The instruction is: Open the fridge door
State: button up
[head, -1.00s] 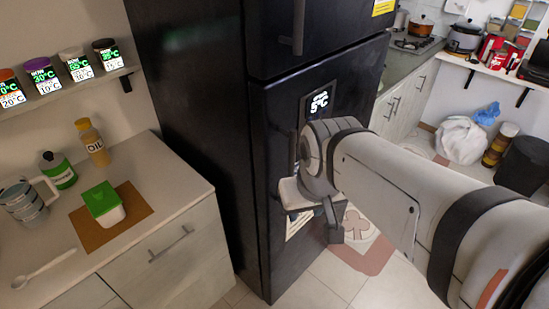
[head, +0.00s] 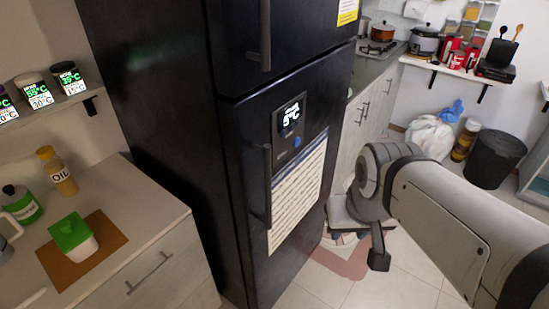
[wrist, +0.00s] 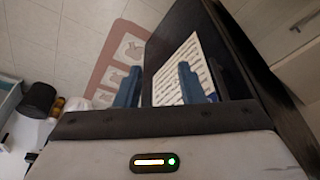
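The black fridge has an upper door (head: 292,40) and a lower door (head: 247,150), and both look closed. The lower door carries a dark vertical handle (head: 268,190) near its left edge, a display reading 5°C (head: 291,117) and a printed sheet (head: 298,192). My gripper (head: 378,252) is right of the lower door in the head view, apart from the handle; its fingers are partly hidden there. In the wrist view my gripper (wrist: 158,84) has two blue fingers spread apart with nothing held between them. The sheet (wrist: 180,72) shows behind the fingers.
A counter (head: 165,215) with an oil bottle (head: 57,172) and a green-lidded box (head: 73,238) stands left of the fridge. A stove counter (head: 371,100) is beyond it. A black bin (head: 495,158) and white bag (head: 430,137) stand at the right. A red-bordered mat (head: 345,262) lies on the floor.

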aim_at(271, 194)
jog(key=w+a+f+m+g+y+b, duration=0.2)
jog(key=a+f+m+g+y+b, duration=0.1)
jog(key=a+f+m+y+b, duration=0.6)
jog(key=w+f+m+t+y+b, duration=0.1)
jog(key=w+m+t+y+b, duration=0.55)
jog(key=w+m, duration=0.75)
jog(key=w+a+t+p, duration=0.1)
jog(key=w+a+p, duration=0.1)
jog(key=a, duration=0.4)
jog(key=shift+w+m+t, duration=0.3)
jog(key=shift+w+t, duration=0.05)
jog(key=shift+w, duration=0.4)
jog(key=shift+c, duration=0.5)
jog(key=shift+y, duration=0.25)
grip_shut()
